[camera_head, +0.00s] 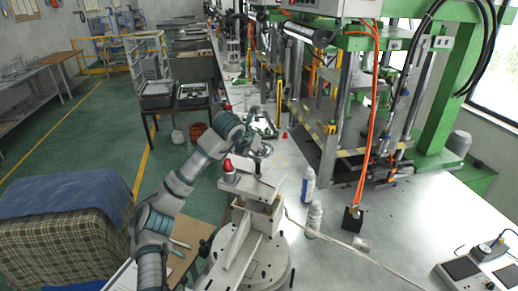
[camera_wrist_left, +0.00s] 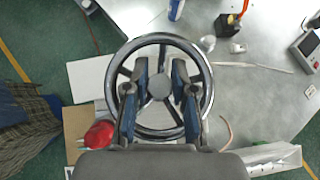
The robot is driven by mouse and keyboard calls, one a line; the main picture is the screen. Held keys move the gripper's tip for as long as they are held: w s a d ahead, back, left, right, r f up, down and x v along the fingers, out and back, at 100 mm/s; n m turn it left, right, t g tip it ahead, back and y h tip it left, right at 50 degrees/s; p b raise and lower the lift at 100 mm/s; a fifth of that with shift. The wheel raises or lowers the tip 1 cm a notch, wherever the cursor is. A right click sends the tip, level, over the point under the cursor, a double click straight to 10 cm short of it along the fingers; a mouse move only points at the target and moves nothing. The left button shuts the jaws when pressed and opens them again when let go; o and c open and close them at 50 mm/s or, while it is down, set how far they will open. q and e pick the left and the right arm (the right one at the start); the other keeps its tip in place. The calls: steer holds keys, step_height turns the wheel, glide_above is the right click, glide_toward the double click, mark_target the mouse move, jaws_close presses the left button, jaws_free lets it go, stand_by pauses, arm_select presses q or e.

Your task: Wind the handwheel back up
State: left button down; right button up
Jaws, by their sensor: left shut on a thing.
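The handwheel (camera_wrist_left: 159,88) is a round metal wheel with dark spokes and a pale hub, seen nearly face-on in the left wrist view. In the head view the wheel (camera_head: 264,150) is small and partly hidden by my left arm. My left gripper (camera_wrist_left: 160,74) reaches over the wheel, with one blue-padded finger on each side of the hub, inside the rim. It is shut on the handwheel; the exact contact is hard to see. In the head view the left gripper (camera_head: 253,140) is small and points down at the wheel. My right gripper is not in view.
A red-topped part (camera_wrist_left: 98,135) sits beside the wheel's lower left. White bottles (camera_head: 308,186) stand on the metal table (camera_head: 420,215). A green-framed press (camera_head: 345,100) stands behind. A control box (camera_head: 478,270) is at the right. A hose lies across the table.

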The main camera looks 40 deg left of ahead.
arm_select(q)
steer(key=c, duration=1.2)
jaws_free()
steer(key=shift+s+a, duration=0.1)
steer(key=shift+s, duration=0.1)
steer(key=shift+r, duration=0.1)
steer(key=v, duration=1.1)
steer(key=shift+s, duration=0.35)
